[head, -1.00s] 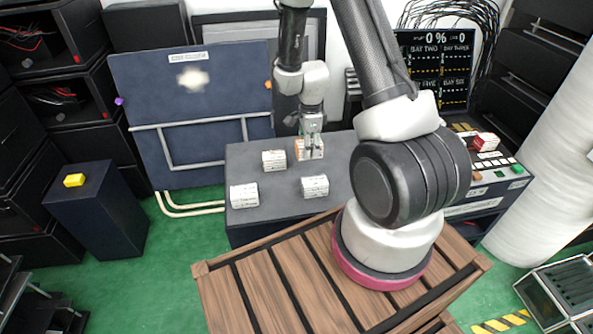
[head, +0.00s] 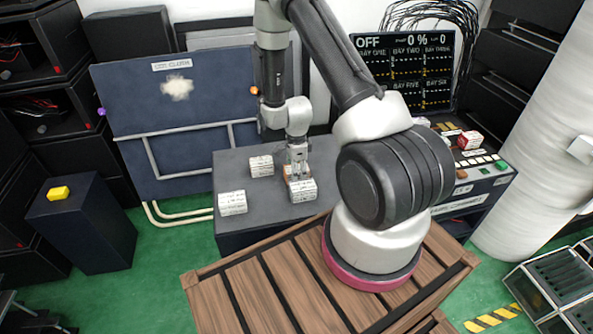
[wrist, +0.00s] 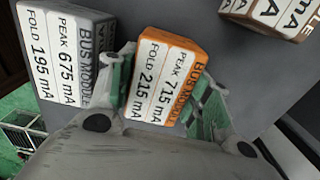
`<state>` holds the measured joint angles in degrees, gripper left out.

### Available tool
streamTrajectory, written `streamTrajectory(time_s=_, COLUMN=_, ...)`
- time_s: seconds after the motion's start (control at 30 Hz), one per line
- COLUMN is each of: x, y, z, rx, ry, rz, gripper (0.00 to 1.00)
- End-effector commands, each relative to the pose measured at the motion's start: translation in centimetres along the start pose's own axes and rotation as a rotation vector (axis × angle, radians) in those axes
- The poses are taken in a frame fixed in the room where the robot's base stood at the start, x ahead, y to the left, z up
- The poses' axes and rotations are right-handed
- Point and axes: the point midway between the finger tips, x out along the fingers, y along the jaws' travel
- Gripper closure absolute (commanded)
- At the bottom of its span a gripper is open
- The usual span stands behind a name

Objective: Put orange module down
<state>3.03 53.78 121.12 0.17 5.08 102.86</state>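The orange module (wrist: 165,78) is a small block with a white label reading PEAK 715 mA, FOLD 215 mA and an orange edge. In the wrist view it sits between the green pads of my gripper (wrist: 162,95), which is shut on it. In the head view my gripper (head: 298,172) points down over the dark grey table (head: 240,185). The orange module (head: 288,174) shows only partly there, behind a white-labelled module (head: 303,191). I cannot tell whether it touches the table.
A grey-edged module (wrist: 65,55) marked 675 mA lies close beside the orange one. Another module (wrist: 268,12) is at the wrist view's upper right. Two more modules (head: 232,203) (head: 261,166) stand left on the table. A wooden crate (head: 260,290) is in front.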

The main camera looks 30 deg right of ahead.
Motion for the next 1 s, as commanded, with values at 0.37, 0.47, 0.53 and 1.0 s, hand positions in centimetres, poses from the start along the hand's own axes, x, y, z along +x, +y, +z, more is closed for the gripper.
streamTrajectory(time_s=0.37, x=-0.2, y=0.0, z=0.0, rx=0.0, ry=0.0, rz=0.0, gripper=0.42)
streamTrajectory(time_s=0.47, x=-1.0, y=-0.1, z=0.0, rx=0.0, ry=0.0, rz=-0.001, gripper=0.42)
streamTrajectory(time_s=0.53, x=-2.1, y=-0.1, z=0.0, rx=0.0, ry=-0.001, rz=-0.003, gripper=0.42)
streamTrajectory(time_s=1.0, x=-11.4, y=-0.1, z=0.0, rx=0.0, ry=0.0, rz=-0.002, gripper=0.42)
